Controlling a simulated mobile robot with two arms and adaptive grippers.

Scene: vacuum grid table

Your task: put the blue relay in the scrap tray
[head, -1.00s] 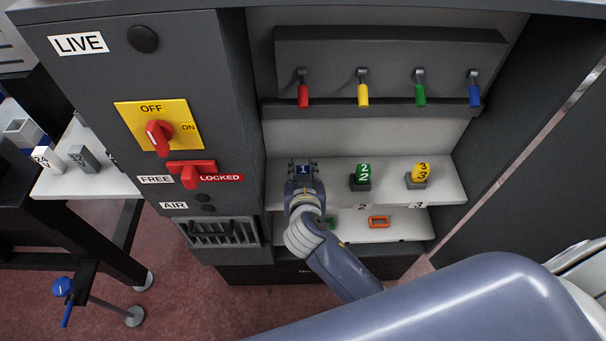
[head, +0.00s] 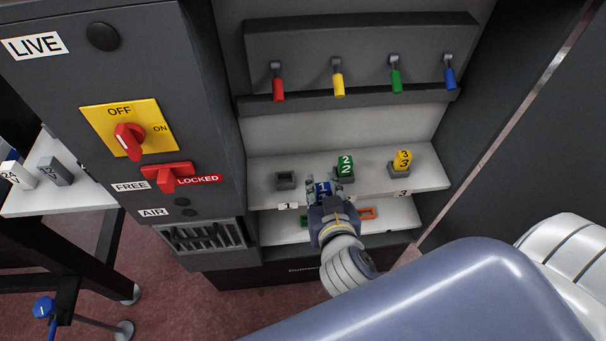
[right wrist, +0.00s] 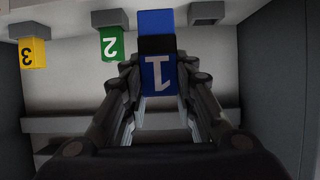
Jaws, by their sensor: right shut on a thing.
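The blue relay (head: 323,188), marked 1, is held in my right gripper (head: 324,193). In the right wrist view the relay (right wrist: 158,72) sits between the two fingers, which are shut on its sides. The gripper is in front of the upper cabinet shelf, clear of its socket. The socket above label 1 (head: 285,180) is empty. I cannot make out a scrap tray in these views. My left gripper is not in view.
A green relay (head: 345,166) and a yellow relay (head: 402,161) stand in sockets close to the right of my gripper. Orange (head: 367,213) and green pieces lie on the lower shelf. Coloured levers hang above. A side table (head: 60,195) stands at the left.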

